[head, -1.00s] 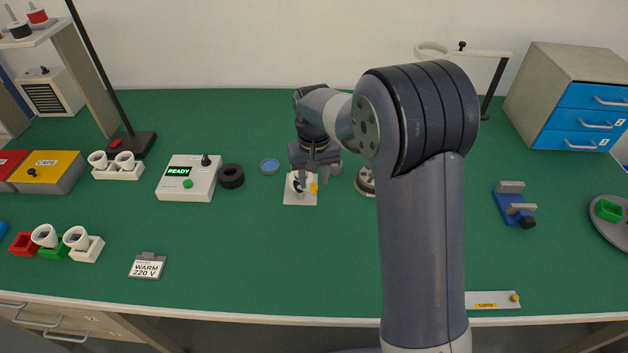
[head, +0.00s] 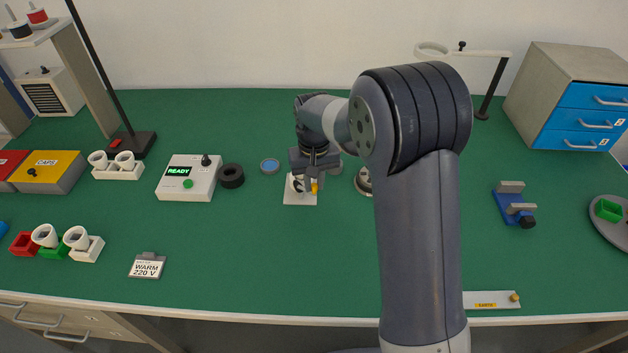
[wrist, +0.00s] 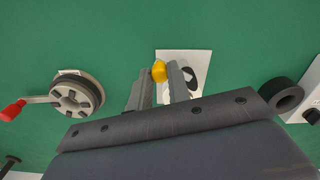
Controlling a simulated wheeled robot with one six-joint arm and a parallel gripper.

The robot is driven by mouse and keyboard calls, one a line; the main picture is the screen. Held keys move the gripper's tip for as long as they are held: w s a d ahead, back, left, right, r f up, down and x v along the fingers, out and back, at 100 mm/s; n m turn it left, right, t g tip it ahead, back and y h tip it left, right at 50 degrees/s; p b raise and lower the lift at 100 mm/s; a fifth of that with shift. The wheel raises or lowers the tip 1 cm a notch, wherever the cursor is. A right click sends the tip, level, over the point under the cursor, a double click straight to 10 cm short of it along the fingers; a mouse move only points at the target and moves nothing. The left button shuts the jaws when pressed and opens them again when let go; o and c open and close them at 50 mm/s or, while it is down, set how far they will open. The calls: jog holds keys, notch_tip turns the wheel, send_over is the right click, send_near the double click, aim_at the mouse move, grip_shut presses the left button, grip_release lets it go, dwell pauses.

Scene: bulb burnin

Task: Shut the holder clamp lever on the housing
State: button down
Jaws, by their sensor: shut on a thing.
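The housing is a white plate (head: 300,200) with a dark round part on it, in the middle of the bench. It also shows in the wrist view (wrist: 172,57), partly behind my fingers. The clamp lever shows as a yellow knob (head: 314,187) at the housing's right side in the head view; it also shows in the wrist view (wrist: 158,70). My gripper (wrist: 159,80) is over the housing, its two fingers on either side of the yellow knob and shut on it. My gripper in the head view (head: 312,179) hides part of the housing.
A black ring (head: 231,176) and a box reading READY (head: 188,178) stand left of the housing. A grey wheel with a red-handled crank (wrist: 75,97) stands close by on the other side.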

jog(key=shift+s+m, duration=0.1)
jog(key=shift+m, duration=0.2)
jog(key=m, duration=0.2)
jog(key=shift+s+a+m, duration=0.3)
jog(key=shift+s+a, duration=0.05)
jog(key=shift+s, duration=0.05)
jog(key=shift+s+a+m+p, duration=0.15)
jog(key=shift+a+m, duration=0.1)
jog(key=shift+m, duration=0.55)
jog(key=shift+s+a+m+p, duration=0.15)
jog(key=shift+a+m, duration=0.1)
jog(key=shift+m, duration=0.55)
jog(key=c, duration=1.3)
grip_release()
jog(key=shift+r, duration=0.1)
notch_tip(320, 180, up, 11)
jog(key=shift+f, duration=0.2)
